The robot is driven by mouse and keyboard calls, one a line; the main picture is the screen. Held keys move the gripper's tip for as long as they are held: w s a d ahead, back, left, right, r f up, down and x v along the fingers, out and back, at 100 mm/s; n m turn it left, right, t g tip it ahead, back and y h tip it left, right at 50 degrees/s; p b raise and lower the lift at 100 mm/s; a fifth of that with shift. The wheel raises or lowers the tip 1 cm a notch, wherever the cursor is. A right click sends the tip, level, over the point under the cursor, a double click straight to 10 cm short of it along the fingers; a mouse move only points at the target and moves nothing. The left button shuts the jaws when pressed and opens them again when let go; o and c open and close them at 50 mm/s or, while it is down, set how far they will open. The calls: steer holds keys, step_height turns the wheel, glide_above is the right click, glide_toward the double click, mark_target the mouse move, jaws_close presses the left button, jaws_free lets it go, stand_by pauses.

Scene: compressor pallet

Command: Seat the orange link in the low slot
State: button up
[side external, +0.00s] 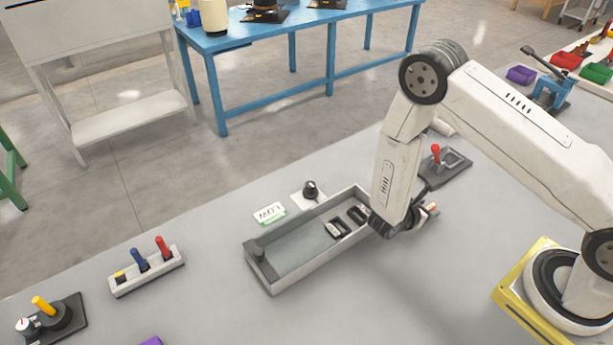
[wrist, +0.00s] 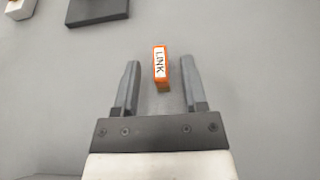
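The orange link (wrist: 162,68), with a white LINK label, lies between the fingers of my gripper (wrist: 160,70) in the wrist view. The gripper is open, with a gap on each side of the link. In the side view my gripper (side external: 430,215) is low over the table, just right of a grey tray (side external: 268,277). A small orange patch shows there, mostly hidden by the gripper. Two dark slotted pieces (side external: 338,228) sit in the tray's right part. A LOW card (side external: 270,213) stands behind the tray. I cannot tell which slot is the low one.
A black knob (side external: 310,190) on a white plate is behind the tray. A dark fixture with a red handle (side external: 436,152) stands behind my arm. A rack with blue and red handles (side external: 147,267) is at left.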

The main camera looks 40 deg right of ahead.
steer(key=shift+r, duration=0.15)
steer(key=shift+v, duration=6)
steer(key=s+r+m+t+y, duration=0.2)
steer(key=s+r+m+y, duration=0.1)
steer(key=r+m+y, duration=1)
steer(key=shift+s+r+m+t, duration=0.15)
steer(key=shift+r+m+t, duration=0.25)
steer(key=shift+m, duration=2.1)
steer(key=shift+o, duration=0.5)
steer(key=shift+r, duration=0.1)
